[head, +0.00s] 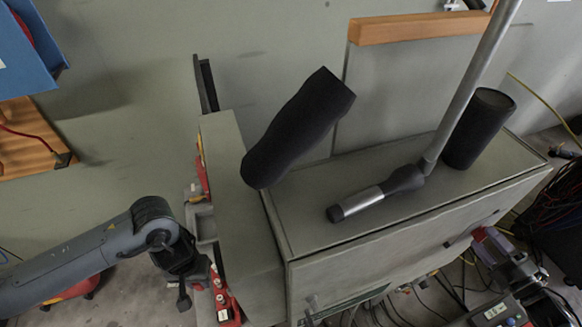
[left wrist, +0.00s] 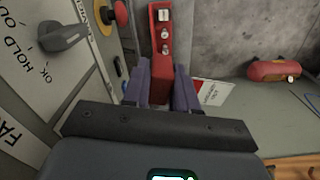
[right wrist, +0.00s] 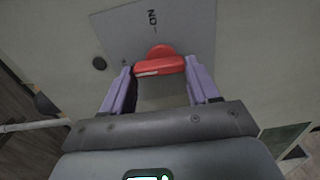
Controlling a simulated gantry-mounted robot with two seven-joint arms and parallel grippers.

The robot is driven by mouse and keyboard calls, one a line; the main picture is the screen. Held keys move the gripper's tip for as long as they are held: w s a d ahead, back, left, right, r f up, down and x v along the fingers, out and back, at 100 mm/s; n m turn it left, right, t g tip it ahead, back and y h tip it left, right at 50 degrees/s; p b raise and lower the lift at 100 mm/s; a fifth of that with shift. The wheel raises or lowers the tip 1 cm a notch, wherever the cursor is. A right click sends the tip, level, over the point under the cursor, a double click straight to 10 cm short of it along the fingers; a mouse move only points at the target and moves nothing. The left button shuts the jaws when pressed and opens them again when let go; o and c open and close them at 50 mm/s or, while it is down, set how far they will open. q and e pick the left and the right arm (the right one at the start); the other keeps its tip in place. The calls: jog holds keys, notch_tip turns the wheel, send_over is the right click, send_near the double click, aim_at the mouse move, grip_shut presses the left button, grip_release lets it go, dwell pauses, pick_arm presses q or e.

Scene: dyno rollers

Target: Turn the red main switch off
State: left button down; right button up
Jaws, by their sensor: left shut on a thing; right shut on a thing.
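The red main switch (right wrist: 160,67) sits on a grey plate (right wrist: 190,20) in the right wrist view. Its bar lies crosswise in that picture, below an upside-down ON mark. My right gripper (right wrist: 160,75) has its purple fingers at the two ends of the bar and is shut on it. In the head view the right gripper (head: 488,246) is at the lower right, by the cabinet's side, where the switch is small and partly hidden. My left gripper (left wrist: 162,90) is shut on a red box with buttons (left wrist: 160,50); in the head view its fingers are mostly hidden.
A grey cabinet (head: 400,255) fills the middle, with a dark cylinder (head: 479,128) and a metal-tipped tool on top. In the left wrist view a grey knob (left wrist: 62,37) and a red emergency button (left wrist: 122,13) are on a panel at the left. Cables hang at the lower right.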

jog(key=shift+n, duration=0.3)
jog(key=o, duration=1.1)
jog(key=shift+c, duration=0.2)
jog(key=shift+s, duration=0.15)
pick_arm(q)
notch_tip(320, 180, down, 2)
jog(key=shift+f+b, duration=0.1)
jog(key=shift+b, duration=0.95)
pick_arm(e)
jog(key=v, duration=1.1)
jog(key=shift+s, duration=0.35)
jog(key=shift+d, duration=0.15)
jog(key=shift+f, duration=0.1)
